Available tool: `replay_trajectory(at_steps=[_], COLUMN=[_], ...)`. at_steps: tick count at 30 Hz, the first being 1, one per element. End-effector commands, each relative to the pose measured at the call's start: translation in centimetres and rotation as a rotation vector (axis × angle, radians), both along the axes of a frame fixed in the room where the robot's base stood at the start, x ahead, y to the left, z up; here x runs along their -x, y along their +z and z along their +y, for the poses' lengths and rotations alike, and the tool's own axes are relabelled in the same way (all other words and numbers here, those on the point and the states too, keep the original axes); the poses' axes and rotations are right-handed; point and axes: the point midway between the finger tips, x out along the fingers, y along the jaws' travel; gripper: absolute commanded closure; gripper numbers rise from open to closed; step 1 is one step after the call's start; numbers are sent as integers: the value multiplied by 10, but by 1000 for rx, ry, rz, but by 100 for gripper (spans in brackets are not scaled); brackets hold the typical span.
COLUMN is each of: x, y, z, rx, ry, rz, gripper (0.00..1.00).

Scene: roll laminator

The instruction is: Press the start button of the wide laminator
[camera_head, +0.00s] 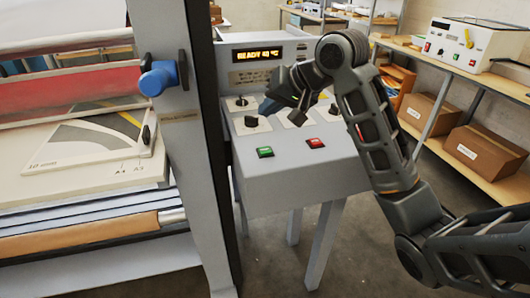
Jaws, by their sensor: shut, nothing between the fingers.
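The wide laminator (100,60) fills the left side, with a grey control console (290,175) on its right end. A green button (265,152) sits at the console's front left and a red button (315,143) to its right. I cannot read any label on either button. A display (268,53) above the panel reads "READY" with a temperature. My gripper (268,108) is shut and empty over the console's upper panel, behind the green button and apart from it in the picture. My arm hides part of the panel's right side.
Black knobs (251,120) stand on the panel near my gripper. A blue-handled knob (158,79) juts from the laminator's side frame. A smaller white machine (470,45) with its own green and red buttons stands on the right shelf, above cardboard boxes (484,150).

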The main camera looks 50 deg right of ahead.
Motion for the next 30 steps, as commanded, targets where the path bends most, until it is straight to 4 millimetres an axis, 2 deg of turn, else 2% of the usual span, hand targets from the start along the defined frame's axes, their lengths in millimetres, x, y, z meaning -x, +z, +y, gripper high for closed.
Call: replay_trajectory(at_steps=[1, 16, 21, 30], x=[0, 0, 0, 0], y=[-10, -68, -76, -76], z=[0, 0, 0, 0], rx=[1, -2, -1, 0], ry=[-1, -1, 1, -1], rz=[1, -1, -1, -1], gripper=[100, 100, 100, 100])
